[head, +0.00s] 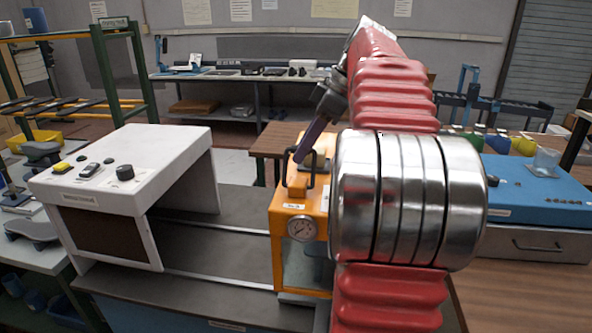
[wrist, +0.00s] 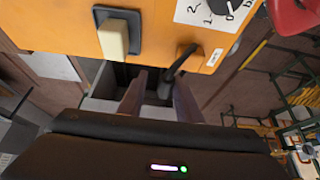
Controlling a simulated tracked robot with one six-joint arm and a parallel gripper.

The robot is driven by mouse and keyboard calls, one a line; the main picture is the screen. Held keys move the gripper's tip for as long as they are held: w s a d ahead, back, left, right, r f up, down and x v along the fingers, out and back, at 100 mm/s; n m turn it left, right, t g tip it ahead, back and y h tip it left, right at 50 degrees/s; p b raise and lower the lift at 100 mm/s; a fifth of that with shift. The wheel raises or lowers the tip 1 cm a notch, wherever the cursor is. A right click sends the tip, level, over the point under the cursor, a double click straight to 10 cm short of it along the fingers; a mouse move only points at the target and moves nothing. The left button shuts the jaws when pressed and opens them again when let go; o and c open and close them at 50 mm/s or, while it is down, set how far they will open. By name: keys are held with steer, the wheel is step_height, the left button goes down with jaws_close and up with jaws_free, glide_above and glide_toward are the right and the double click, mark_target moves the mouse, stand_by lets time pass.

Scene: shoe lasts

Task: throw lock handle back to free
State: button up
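An orange machine (head: 285,215) with a round gauge (head: 301,228) stands at the centre of the head view. Its orange panel (wrist: 60,25) fills the top of the wrist view. A black lever (wrist: 182,58) sticks out of this panel and may be the lock handle. A cream lever (wrist: 114,38) in a black plate is left of it. My gripper (wrist: 158,88) is open, its two purple-brown fingers apart, with the black lever's end at or between them; contact cannot be told. In the head view my gripper (head: 310,143) is over the machine's top, partly hidden by my arm.
A numbered dial (wrist: 228,8) is on the panel beside the black lever. A white machine (head: 135,165) stands left on the grey bench, with bare bench between it and the orange machine. A blue case (head: 530,195) is at right, and a wooden table surface (head: 530,295) lies in front.

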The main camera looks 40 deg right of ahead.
steer(key=shift+s+a, duration=0.1)
stand_by(0.4)
steer(key=shift+s+a, duration=0.2)
steer(key=shift+a, duration=0.05)
steer(key=shift+r, duration=0.1)
stand_by(0.3)
steer(key=v, duration=0.6)
steer(key=shift+r, duration=0.35)
steer(key=shift+s+d, duration=0.15)
steer(key=shift+s, duration=0.05)
